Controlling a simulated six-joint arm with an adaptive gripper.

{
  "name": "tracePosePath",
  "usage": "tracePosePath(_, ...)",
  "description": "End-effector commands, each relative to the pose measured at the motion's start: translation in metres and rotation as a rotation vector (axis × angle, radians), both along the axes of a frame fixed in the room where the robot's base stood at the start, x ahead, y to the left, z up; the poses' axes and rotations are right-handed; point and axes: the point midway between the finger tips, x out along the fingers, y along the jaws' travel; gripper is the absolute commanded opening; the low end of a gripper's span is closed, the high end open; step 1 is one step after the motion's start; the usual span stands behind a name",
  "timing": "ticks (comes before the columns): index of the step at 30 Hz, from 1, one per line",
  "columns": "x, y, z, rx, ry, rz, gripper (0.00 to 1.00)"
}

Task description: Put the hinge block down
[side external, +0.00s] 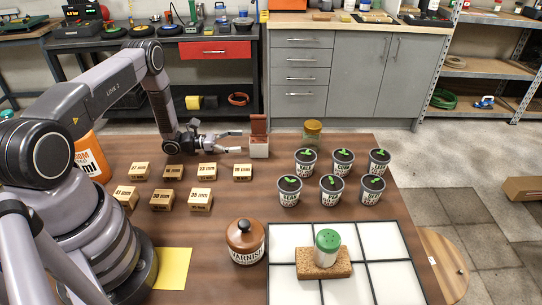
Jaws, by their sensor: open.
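The hinge block (259,149) stands at the back of the brown table, a pale block with a reddish-brown plate standing up from it. My gripper (242,141) is just left of the block, held level and pointing right, with its fingers apart. The fingertips are close to the block's left side; I cannot tell whether they touch it. The block appears to rest on the table, though its underside is too small to see clearly.
Several labelled wooden blocks (208,170) lie left and in front of the gripper. A yellow-lidded jar (312,132) and several plant pots (333,187) stand to the right. A varnish jar (246,244) and a white grid panel (388,243) are at the front.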

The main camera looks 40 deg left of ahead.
Motion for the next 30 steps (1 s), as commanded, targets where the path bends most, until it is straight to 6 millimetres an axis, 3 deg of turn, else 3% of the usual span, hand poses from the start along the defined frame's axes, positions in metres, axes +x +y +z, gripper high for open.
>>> tracePosePath(7,-0.022,0.021,0.002,0.002,-0.002,-0.004,0.76)
tracePosePath(11,-0.018,0.015,0.025,0.046,-0.022,-0.07,0.76)
tracePosePath(15,-0.012,-0.014,0.092,0.192,-0.078,-0.277,0.76)
tracePosePath(20,-0.032,-0.062,0.179,0.438,-0.166,-0.572,0.76)
tracePosePath(24,-0.069,-0.098,0.242,0.679,-0.256,-0.803,0.76)
tracePosePath(30,-0.138,-0.13,0.307,1.063,-0.408,-1.078,0.76)
